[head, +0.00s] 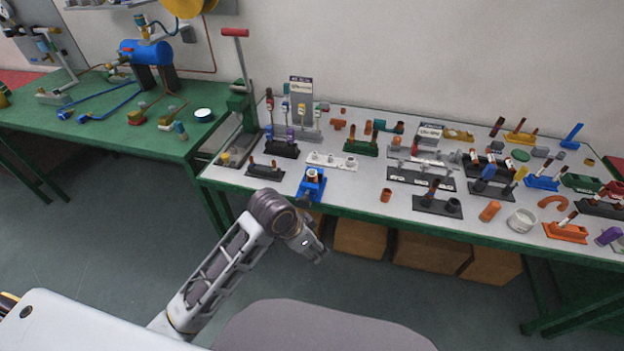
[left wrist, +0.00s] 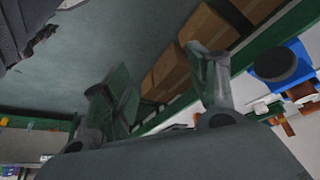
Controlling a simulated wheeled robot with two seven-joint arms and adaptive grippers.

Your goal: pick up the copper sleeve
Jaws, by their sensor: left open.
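A short copper-coloured sleeve (head: 386,195) stands near the front edge of the white-topped table, right of the blue vise-like holder (head: 312,184). A longer copper-orange cylinder (head: 490,211) lies farther right; I cannot tell for sure which one the task means. My left gripper (head: 317,254) is in front of the table's front edge, below and left of the short sleeve, apart from it. In the left wrist view its two fingers (left wrist: 155,68) are spread with nothing between them. The blue holder (left wrist: 290,62) shows at the right there. My right gripper is not in view.
The table (head: 345,190) is crowded with fittings on small stands. A black stand (head: 437,207) is right of the short sleeve. Cardboard boxes (head: 360,238) are under the table. A green bench (head: 100,135) stands at left. A tall red-handled lever tool (head: 240,85) rises at the table's left end.

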